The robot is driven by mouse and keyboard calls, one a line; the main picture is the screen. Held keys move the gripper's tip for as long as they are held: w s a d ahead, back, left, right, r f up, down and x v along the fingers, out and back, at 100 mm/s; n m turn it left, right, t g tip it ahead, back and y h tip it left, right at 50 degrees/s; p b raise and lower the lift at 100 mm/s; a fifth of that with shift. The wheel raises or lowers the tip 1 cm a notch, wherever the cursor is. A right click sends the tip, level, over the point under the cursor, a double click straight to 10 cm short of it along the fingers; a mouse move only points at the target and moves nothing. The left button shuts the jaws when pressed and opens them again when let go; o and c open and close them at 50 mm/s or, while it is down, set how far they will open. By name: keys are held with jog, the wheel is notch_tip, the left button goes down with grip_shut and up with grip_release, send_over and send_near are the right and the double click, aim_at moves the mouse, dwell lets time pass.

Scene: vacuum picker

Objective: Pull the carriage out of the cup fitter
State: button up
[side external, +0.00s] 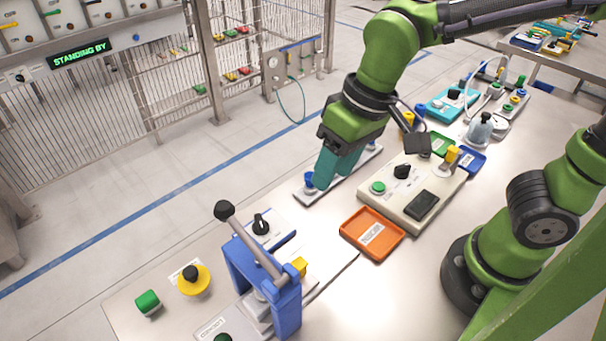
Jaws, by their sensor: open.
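A blue frame press (286,312) with a long grey lever ending in a black ball (225,210) stands at the front of the bench; it looks like the cup fitter. A grey block sits inside its frame, and a dark green knob (223,338) shows at the bottom edge; these may belong to the carriage, but the frame and picture edge hide much of it. My gripper (325,182), with teal fingers, points down over a grey strip (340,181) with blue knobs, well behind the press. It is open; the gap between its fingers is hard to see.
An orange tray (372,234) and a cream control box (416,194) lie right of the press. A yellow disc with a black knob (192,279) and a green cylinder (148,302) are on its left. Bare bench shows at front right. A display reads STANDING BY.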

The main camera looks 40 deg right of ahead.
jog(key=g+h, duration=0.2)
send_over(300, 263)
jog(key=f, duration=0.2)
jog(key=shift+m, duration=0.3)
notch_tip(300, 263, down, 16)
jog(key=shift+a+f, duration=0.1)
jog(key=shift+f, duration=0.05)
grip_shut()
